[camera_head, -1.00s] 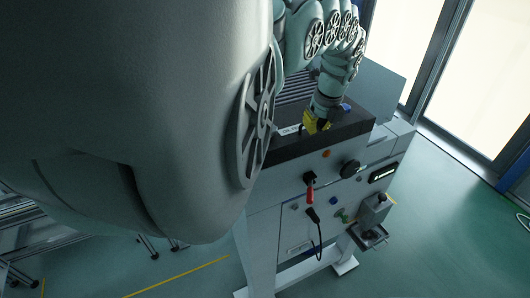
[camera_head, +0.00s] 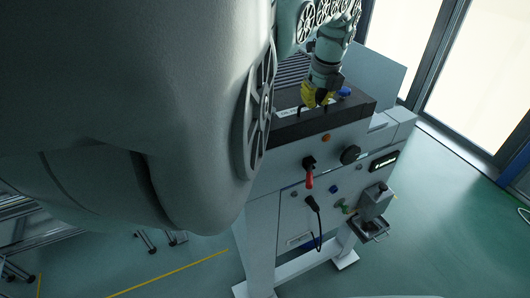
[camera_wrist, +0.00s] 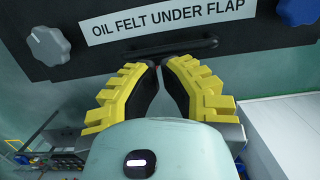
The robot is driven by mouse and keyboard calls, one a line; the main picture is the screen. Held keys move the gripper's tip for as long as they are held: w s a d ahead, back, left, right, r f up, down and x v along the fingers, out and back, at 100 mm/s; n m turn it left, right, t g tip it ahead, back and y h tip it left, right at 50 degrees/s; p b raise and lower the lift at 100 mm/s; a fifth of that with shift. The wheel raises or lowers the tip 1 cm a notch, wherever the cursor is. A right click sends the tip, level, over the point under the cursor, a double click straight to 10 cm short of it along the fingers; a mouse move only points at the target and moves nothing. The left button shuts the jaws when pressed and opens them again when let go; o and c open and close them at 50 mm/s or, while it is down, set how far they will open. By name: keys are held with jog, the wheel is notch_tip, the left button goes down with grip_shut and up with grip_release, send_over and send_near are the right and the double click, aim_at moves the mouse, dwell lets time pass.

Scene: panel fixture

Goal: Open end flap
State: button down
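The end flap (camera_wrist: 255,50) is a dark plate labelled "OIL FELT UNDER FLAP" in the wrist view. In the head view, it belongs to the dark top (camera_head: 345,113) of the machine. A black bar handle (camera_wrist: 195,45) runs across the plate below the label. My gripper (camera_wrist: 160,64) has yellow ribbed fingers with dark inner pads. Its fingertips are close together with a narrow gap, just below the handle; I cannot tell whether they touch it. Nothing shows between them. In the head view my gripper (camera_head: 317,101) points down at the top.
A grey knob (camera_wrist: 47,45) and a blue knob (camera_wrist: 297,10) flank the label. The machine's front (camera_head: 290,210) carries a red-handled lever (camera_head: 309,178), a black knob (camera_head: 350,154) and a hanging cable (camera_head: 318,225). Green floor (camera_head: 450,230) is clear at right.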

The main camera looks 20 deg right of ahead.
jog(key=shift+w+a+r+b, duration=0.35)
jog(key=shift+w+r+b, duration=0.1)
jog(key=shift+w, duration=0.1)
dwell(1.1)
